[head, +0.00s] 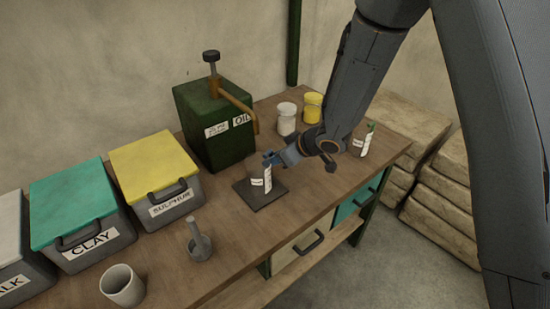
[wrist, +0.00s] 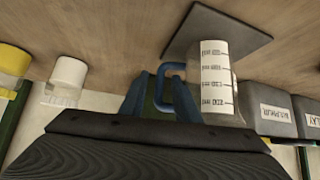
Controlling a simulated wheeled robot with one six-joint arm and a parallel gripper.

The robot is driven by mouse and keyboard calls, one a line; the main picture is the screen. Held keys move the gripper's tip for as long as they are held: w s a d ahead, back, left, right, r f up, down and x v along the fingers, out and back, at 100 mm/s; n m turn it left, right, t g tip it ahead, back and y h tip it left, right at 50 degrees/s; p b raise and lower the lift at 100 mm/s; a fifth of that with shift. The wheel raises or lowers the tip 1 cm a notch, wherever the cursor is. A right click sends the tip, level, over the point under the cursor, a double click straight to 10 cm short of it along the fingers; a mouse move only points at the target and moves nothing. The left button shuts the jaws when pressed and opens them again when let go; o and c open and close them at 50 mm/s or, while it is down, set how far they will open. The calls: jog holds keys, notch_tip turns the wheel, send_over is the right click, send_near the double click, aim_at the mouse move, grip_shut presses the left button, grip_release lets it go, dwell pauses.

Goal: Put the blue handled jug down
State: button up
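The jug (head: 259,179) is a small clear vessel with a white marked scale. It stands upright on a dark square plate (head: 268,203) on the workbench, and looks to be resting on it. In the wrist view the jug (wrist: 216,75) appears upside down with its base against the plate (wrist: 252,38). Its blue handle (wrist: 160,88) lies between the fingers of my gripper (wrist: 161,98). The fingers look apart, with a gap around the handle. In the head view my gripper (head: 277,158) reaches the jug from the right and hides part of it.
A bottle (head: 361,142), white jar (head: 286,119) and yellow jar (head: 312,108) stand near my arm. A green oil can (head: 212,128) is behind the plate. Sulphur (head: 160,186) and clay (head: 85,222) bins, a mortar (head: 199,245) and a cup (head: 122,286) stand left.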

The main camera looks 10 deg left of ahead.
jog(key=shift+r, duration=0.1)
jog(key=shift+s+d+r, duration=0.1)
jog(key=shift+d+r, duration=0.2)
jog(key=shift+r, duration=0.15)
jog(key=v, duration=1.1)
jog(key=d+r+m+t+h, duration=0.2)
jog(key=d+m+h, duration=0.4)
jog(key=d, duration=1.1)
jog(key=s+d+m+g+h, duration=0.1)
jog(key=s+d+m+g, duration=0.1)
jog(key=s, duration=0.6)
jog(key=s+d+m+g, duration=0.3)
jog(key=s+d+m, duration=0.1)
jog(key=s, duration=0.4)
jog(key=shift+d+h, duration=0.4)
jog(key=shift+d, duration=0.45)
jog(key=shift+f, duration=0.1)
